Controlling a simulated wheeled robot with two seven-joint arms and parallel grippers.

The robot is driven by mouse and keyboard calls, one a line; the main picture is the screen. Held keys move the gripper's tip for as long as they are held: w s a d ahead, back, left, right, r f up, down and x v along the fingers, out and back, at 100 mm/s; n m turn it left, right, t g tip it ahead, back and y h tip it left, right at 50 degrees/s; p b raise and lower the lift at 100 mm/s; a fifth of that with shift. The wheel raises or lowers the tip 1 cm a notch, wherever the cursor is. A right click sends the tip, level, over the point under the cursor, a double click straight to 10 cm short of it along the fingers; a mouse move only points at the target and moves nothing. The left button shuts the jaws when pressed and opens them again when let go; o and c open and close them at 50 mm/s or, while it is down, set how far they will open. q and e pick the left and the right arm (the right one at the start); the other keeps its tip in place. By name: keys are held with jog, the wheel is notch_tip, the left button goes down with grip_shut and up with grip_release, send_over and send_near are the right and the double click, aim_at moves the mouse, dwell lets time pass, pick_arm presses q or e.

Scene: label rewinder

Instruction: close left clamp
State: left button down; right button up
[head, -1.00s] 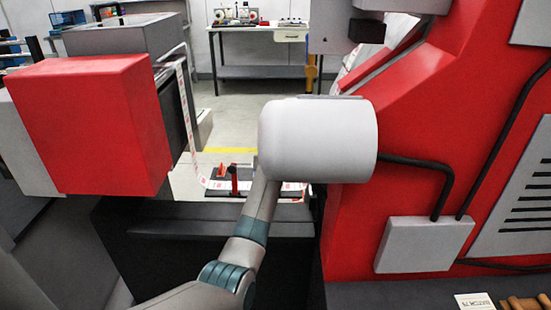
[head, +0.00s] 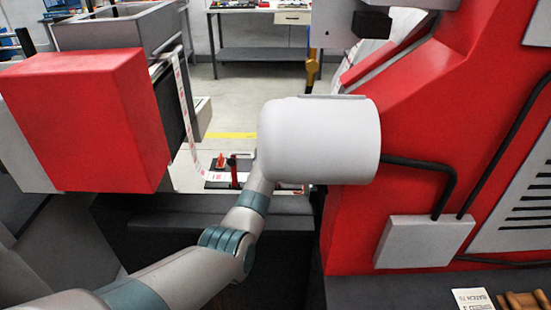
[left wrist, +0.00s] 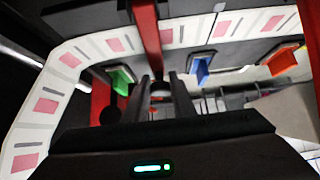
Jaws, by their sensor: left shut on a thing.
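Red clamp handles show on the dark plate beyond the machine's front edge: an upright one (head: 234,171) and a small one (head: 220,160) beside it. In the left wrist view a red bar (left wrist: 147,32) runs down from the top to the fingers of my left gripper (left wrist: 160,88). The gripper is shut on this bar. In the head view the gripper is hidden behind a white rounded cylinder. A label strip (head: 187,115) hangs down to the plate, and it curves along the left in the left wrist view (left wrist: 51,86). I cannot tell how far the clamp is turned.
A red box (head: 85,120) stands at the left and a large red machine body (head: 420,130) at the right. The white cylinder (head: 318,140) sits between them. A bench (head: 265,35) stands far back. Green (left wrist: 122,76), blue (left wrist: 201,66) and orange (left wrist: 283,62) pieces show in the wrist view.

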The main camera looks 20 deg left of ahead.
pick_arm(q)
jog(key=shift+f, duration=0.4)
pick_arm(e)
jog(key=shift+w+a, duration=0.1)
jog(key=shift+w, duration=0.2)
jog(key=shift+r, duration=0.1)
pick_arm(q)
jog(key=c, duration=1.5)
grip_release()
jog(key=shift+w+f, duration=0.1)
jog(key=shift+w, duration=0.05)
jog(key=shift+r, duration=0.2)
jog(key=shift+v, duration=0.9)
jog(key=v, duration=0.8)
jog(key=shift+s, duration=0.25)
jog(key=shift+v, duration=0.8)
pick_arm(e)
jog(key=shift+s, duration=0.15)
